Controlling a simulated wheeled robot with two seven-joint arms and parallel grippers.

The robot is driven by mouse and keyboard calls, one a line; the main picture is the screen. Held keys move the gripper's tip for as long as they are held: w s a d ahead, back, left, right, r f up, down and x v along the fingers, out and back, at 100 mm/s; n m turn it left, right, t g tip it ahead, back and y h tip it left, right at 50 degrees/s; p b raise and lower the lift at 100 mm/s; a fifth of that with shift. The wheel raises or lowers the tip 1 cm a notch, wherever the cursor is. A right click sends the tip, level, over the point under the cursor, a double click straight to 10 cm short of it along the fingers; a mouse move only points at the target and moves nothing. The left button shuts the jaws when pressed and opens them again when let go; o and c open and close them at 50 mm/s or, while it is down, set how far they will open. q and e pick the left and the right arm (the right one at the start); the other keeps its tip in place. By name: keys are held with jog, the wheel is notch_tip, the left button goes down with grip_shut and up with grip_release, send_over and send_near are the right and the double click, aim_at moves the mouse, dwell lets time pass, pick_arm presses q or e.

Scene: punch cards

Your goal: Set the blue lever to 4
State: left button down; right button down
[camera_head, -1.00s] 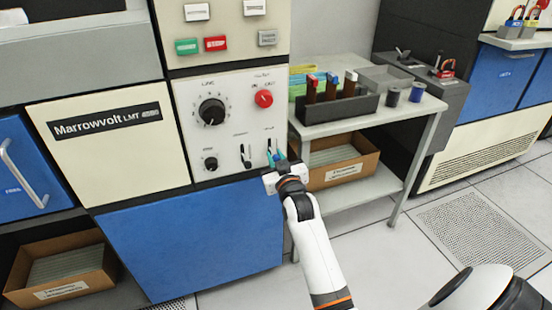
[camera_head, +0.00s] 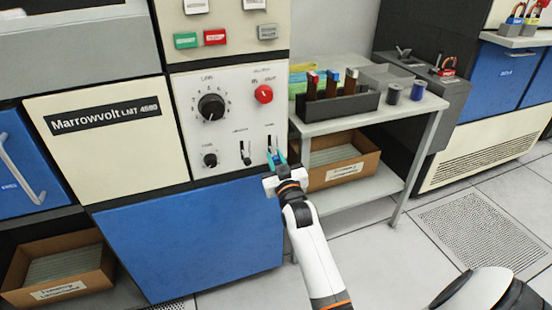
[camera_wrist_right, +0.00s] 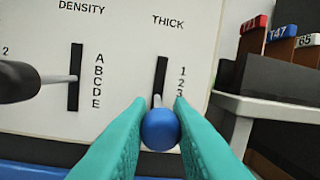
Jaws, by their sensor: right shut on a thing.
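The blue lever is the one with a round blue knob (camera_wrist_right: 159,130), in the vertical slot labelled THICK in the right wrist view. My right gripper (camera_head: 277,158) has its teal fingers shut around this knob, one on each side. The lever's stem meets the slot at about the printed 3 or just below it. The numerals 1, 2 and 3 (camera_wrist_right: 181,84) show right of the slot; any lower numerals are hidden by a finger. In the head view the fingers mostly cover the lever. My left gripper is not in view.
The DENSITY lever (camera_wrist_right: 60,79) stands left of the THICK slot, with letters A to E beside it. A grey side table (camera_head: 425,107) with a card rack stands close on the right.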

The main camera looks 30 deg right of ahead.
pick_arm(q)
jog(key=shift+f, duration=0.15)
pick_arm(e)
jog(key=shift+f, duration=0.6)
jog(key=c, duration=1.3)
grip_release()
jog(key=shift+r, duration=0.1)
pick_arm(q)
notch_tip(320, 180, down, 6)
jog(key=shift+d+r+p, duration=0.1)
jog(key=shift+p, duration=0.75)
pick_arm(e)
jog(key=v, duration=1.2)
jog(key=shift+r, duration=0.1)
